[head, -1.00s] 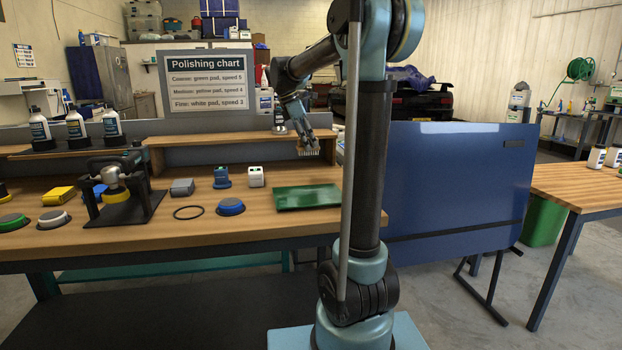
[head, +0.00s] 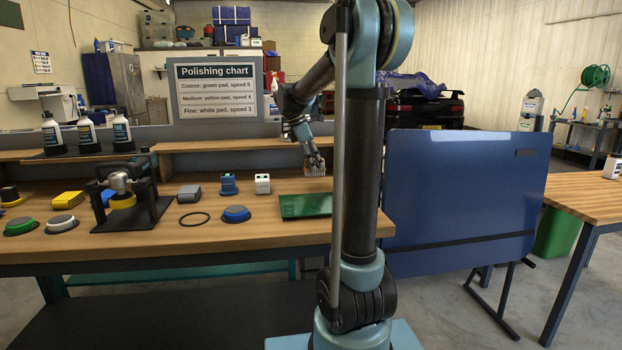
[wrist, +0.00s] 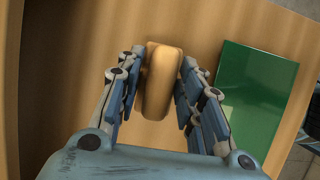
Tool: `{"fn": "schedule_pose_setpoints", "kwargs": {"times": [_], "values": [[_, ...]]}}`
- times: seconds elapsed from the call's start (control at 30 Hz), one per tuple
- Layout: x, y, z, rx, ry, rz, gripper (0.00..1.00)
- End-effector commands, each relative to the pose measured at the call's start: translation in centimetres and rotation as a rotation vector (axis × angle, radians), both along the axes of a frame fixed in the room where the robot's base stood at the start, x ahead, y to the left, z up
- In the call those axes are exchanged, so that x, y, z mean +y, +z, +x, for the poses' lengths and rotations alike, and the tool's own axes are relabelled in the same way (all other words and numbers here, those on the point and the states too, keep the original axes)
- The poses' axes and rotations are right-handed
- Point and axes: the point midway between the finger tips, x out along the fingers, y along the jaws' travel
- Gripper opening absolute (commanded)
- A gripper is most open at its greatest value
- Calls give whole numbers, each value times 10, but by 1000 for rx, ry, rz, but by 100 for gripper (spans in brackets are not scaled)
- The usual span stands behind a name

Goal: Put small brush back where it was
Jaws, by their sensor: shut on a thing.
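The small brush (head: 315,170) has a light wooden back and pale bristles pointing down. My gripper (head: 314,163) is shut on it, above the back of the bench near the green tray. In the wrist view the brush's rounded wooden back (wrist: 162,82) sits between the fingers of my gripper (wrist: 160,75), over bare wood. The green tray (wrist: 258,95) lies to its right in that view. I cannot tell whether the bristles touch the bench.
The green tray (head: 306,206) lies flat near the bench's right end. A low shelf (head: 230,145) runs behind. A blue panel (head: 460,190) stands to the right.

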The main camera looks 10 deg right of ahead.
Motion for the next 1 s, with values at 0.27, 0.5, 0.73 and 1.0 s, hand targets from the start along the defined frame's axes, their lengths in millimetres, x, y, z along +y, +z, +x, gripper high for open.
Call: {"fn": "schedule_pose_setpoints", "kwargs": {"times": [0.27,0.5,0.73,1.0], "values": [[0,-20,0,0,0,0,12],[0,-47,0,0,1,0,12],[1,-47,0,0,1,0,12],[1,-49,0,-1,1,0,55]]}}
